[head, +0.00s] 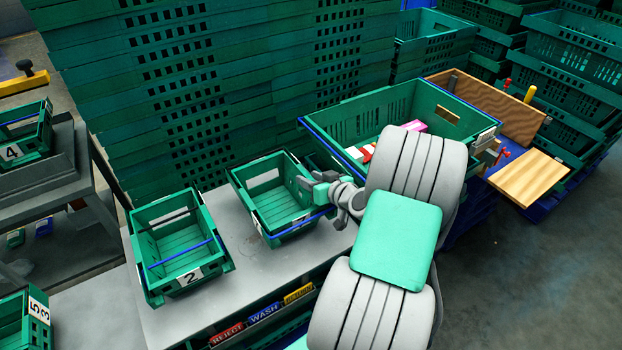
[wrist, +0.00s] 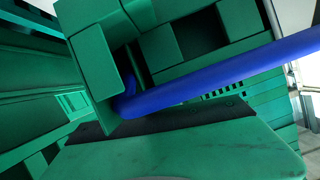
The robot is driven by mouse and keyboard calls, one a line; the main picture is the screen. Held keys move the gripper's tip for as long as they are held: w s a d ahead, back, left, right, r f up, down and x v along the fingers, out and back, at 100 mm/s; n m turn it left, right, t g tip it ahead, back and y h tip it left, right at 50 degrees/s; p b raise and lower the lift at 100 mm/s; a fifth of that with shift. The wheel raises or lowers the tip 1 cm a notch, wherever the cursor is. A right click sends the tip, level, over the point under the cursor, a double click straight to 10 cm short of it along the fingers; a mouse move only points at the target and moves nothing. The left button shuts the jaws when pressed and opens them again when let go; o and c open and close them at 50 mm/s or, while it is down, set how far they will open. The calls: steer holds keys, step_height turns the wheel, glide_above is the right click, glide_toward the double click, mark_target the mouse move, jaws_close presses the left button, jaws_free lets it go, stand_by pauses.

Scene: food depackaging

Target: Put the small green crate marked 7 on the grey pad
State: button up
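A small green crate (head: 262,181) with a blue bar (head: 300,223) stands on the grey bench (head: 235,275), right of the crate marked 2 (head: 160,285). No 7 is readable on it or on any other crate. My gripper (head: 318,188) is at its right-hand rim, and I cannot tell whether it touches. In the wrist view, green crate parts (wrist: 110,60) and a blue bar (wrist: 215,75) are very close. The fingers' opening cannot be made out in either view. I cannot pick out a separate grey pad from the grey bench top.
A large green crate (head: 345,122) holding red, white and pink items stands behind my arm. REJECT, WASH and another labelled bin (head: 264,314) sit under the bench's front edge. Tall crate stacks (head: 110,60) close off the back.

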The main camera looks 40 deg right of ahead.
steer(key=shift+r, duration=0.1)
steer(key=shift+s+r, duration=0.1)
steer(key=shift+r, duration=0.05)
steer(key=v, duration=1.1)
steer(key=shift+s+r, duration=0.15)
steer(key=shift+s, duration=0.25)
